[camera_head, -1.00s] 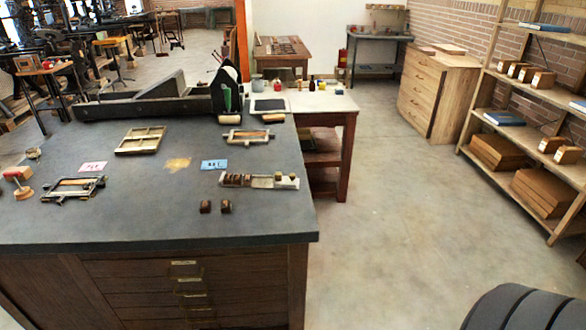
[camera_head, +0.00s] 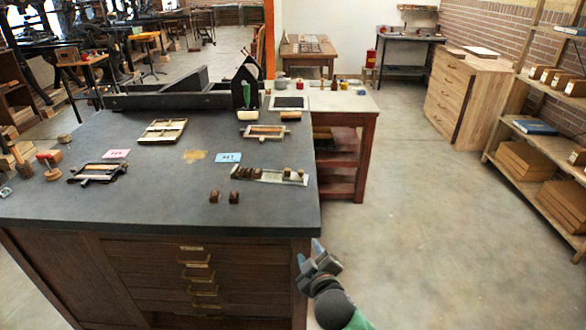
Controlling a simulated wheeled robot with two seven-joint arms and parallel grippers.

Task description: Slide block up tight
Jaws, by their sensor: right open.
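A pale metal tray (camera_head: 262,178) lies near the right edge of the dark worktop (camera_head: 150,225). Several small brown blocks (camera_head: 248,172) stand in a row at its left end. Another dark block (camera_head: 287,172) sits toward its right end, apart from the row, with a lighter piece beside it. Two loose brown blocks, a left one (camera_head: 214,196) and a right one (camera_head: 234,197), stand on the worktop in front of the tray. My right gripper (camera_head: 309,252) is open and empty, off the worktop's front right corner, below and right of the tray. My left gripper is out of view.
A pink card (camera_head: 116,154), a blue card (camera_head: 228,157), a wooden frame (camera_head: 162,131) and metal frames (camera_head: 98,172) lie on the worktop. The front of the worktop and the floor at right are clear.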

